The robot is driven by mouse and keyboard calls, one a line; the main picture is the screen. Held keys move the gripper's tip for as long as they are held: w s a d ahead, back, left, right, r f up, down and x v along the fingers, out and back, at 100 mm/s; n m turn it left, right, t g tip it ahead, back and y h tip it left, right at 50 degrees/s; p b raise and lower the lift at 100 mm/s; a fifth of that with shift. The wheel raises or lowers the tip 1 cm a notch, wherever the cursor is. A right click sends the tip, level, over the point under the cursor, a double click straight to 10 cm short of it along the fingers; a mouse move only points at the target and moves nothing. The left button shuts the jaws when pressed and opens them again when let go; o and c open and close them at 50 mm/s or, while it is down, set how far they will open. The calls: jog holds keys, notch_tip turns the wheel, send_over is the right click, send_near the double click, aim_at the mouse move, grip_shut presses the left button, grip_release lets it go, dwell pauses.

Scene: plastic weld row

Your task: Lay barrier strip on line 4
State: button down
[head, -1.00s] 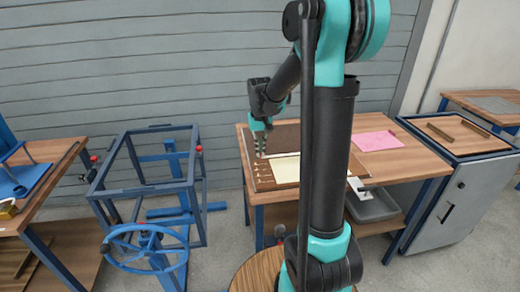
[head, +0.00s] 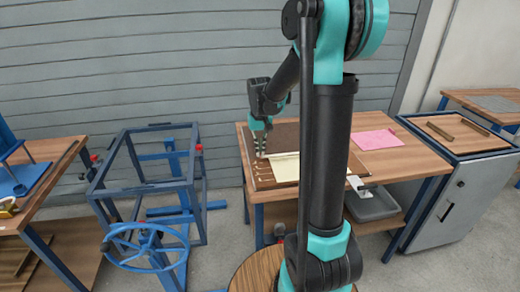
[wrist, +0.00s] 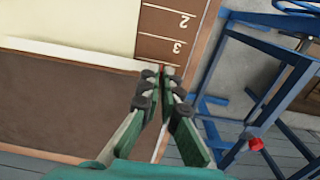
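A brown board (head: 262,168) lies on the wooden bench, with pale numbered lines along its left edge. A cream sheet (head: 287,169) covers part of the board. A thin pale strip (wrist: 75,57) runs along the sheet's edge, just beyond line 3, and reaches my fingertips. My gripper (wrist: 161,76) is low over the board's edge, its fingertips close together at the strip's end. Whether they grip the strip or only touch it is not clear. It also shows in the head view (head: 260,154).
A pink sheet (head: 377,139) lies right of the board. A grey bin (head: 371,205) sits below the bench. A blue metal frame with a handwheel (head: 146,249) stands left. A grey cabinet (head: 449,200) with bars on top stands right.

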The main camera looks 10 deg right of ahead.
jog(key=shift+f, duration=1.2)
dwell(1.6)
jog(key=c, duration=1.2)
grip_release()
jog(key=shift+r, duration=0.1)
jog(key=shift+r, duration=3.4)
